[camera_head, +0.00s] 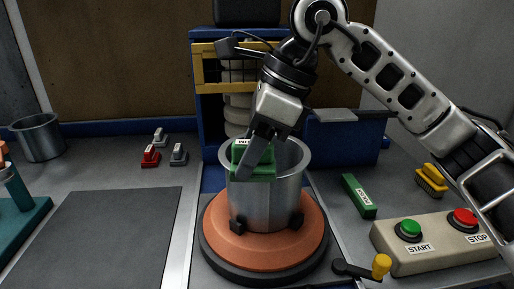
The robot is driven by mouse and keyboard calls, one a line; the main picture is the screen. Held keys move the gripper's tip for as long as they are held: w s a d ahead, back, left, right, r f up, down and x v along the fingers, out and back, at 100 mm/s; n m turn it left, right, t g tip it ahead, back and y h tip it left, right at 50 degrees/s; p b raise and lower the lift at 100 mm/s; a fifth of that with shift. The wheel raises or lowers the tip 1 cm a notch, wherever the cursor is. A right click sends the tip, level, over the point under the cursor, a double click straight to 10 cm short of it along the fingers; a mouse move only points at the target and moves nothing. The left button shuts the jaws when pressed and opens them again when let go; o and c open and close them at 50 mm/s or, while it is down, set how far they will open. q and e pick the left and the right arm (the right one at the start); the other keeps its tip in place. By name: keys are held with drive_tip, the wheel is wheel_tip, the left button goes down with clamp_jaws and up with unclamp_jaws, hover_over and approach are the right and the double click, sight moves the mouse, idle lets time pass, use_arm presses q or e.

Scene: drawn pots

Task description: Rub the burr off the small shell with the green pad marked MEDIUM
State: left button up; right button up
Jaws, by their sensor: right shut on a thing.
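A small open metal shell (267,205) stands upright, held by dark clamps on an orange round turntable (265,244). My right gripper (250,160) is shut on a green pad (240,174) with a white label, only partly readable. The pad is at the shell's near left rim and overlaps the wall in the picture; whether it touches cannot be told. The burr cannot be made out. My left gripper is not in view.
Another metal pot (39,139) stands at the far left. Small red (150,156) and grey blocks lie behind a dark mat (98,240). At right are another green labelled block (359,196), a yellow brush-like block (431,180), a START/STOP box (437,250) and a yellow-knobbed crank (381,266).

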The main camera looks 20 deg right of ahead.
drive_tip(key=shift+w+a, duration=0.2)
drive_tip(key=shift+a, duration=0.15)
drive_tip(key=shift+w+a, duration=0.25)
drive_tip(key=shift+w, duration=0.15)
drive_tip(key=shift+w+a+p, duration=0.3)
drive_tip(key=shift+w+a, duration=0.2)
drive_tip(key=shift+w, duration=0.2)
wheel_tip(320, 180, up, 5)
drive_tip(key=p, duration=0.3)
drive_tip(key=shift+p, duration=0.3)
